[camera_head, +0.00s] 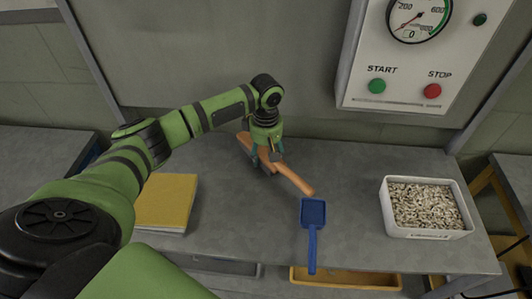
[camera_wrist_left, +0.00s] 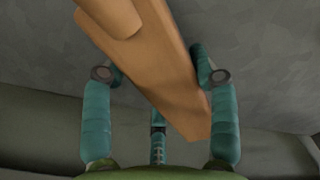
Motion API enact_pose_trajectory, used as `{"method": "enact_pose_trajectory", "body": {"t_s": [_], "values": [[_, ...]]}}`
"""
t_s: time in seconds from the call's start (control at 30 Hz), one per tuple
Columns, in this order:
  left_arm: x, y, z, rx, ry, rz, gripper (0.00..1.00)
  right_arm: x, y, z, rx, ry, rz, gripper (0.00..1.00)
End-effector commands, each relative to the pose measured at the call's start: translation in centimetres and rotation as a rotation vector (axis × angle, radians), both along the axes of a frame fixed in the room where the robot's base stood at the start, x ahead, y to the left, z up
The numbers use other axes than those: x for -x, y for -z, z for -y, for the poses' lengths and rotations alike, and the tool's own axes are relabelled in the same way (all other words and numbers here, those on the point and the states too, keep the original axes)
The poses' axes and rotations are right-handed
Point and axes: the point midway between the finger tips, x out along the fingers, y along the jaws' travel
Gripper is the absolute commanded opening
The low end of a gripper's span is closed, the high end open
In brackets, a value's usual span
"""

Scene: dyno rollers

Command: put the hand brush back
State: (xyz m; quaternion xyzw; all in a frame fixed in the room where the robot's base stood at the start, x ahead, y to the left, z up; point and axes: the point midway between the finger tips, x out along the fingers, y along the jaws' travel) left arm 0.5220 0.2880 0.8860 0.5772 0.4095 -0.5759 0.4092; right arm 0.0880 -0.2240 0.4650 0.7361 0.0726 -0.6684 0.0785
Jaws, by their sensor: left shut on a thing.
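The hand brush (camera_head: 296,181) is an orange-brown wooden piece with a long handle, over the grey worktop near the back wall. It slants from upper left to lower right, the handle end near the blue scoop. My left gripper (camera_head: 267,158) points down and is shut on the brush around its middle. In the left wrist view the brush's wooden body (camera_wrist_left: 158,62) runs between the teal fingers (camera_wrist_left: 160,75). I cannot tell whether the brush rests on the worktop or is slightly raised. Its bristles are not visible. My right gripper is out of view.
A blue scoop (camera_head: 313,213) lies at the worktop's (camera_head: 350,180) front edge, its handle overhanging. A white tub (camera_head: 428,234) of pale pieces stands at right. A yellow folder (camera_head: 167,203) lies at left, beside my arm. The control panel (camera_head: 405,60) hangs on the wall behind.

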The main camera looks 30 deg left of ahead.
Motion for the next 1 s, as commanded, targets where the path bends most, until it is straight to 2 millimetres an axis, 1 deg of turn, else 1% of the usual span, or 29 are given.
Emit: {"method": "enact_pose_trajectory", "body": {"t_s": [0.27,0.87,0.9,0.97,1.0], "values": [[0.0,0.0,0.0,0.0,0.0,0.001,0.14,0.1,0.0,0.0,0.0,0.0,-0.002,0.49],[0.0,1.2,0.1,0.001,0.0,0.001,0.14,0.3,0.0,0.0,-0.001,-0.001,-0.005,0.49],[0.0,1.2,0.1,0.001,0.0,0.001,0.63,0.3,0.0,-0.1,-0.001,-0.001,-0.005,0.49],[0.0,1.2,0.0,0.001,0.0,0.001,0.87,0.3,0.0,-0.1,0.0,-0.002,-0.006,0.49],[0.0,1.2,0.0,0.001,0.0,0.001,0.87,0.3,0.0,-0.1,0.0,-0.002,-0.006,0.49]]}}
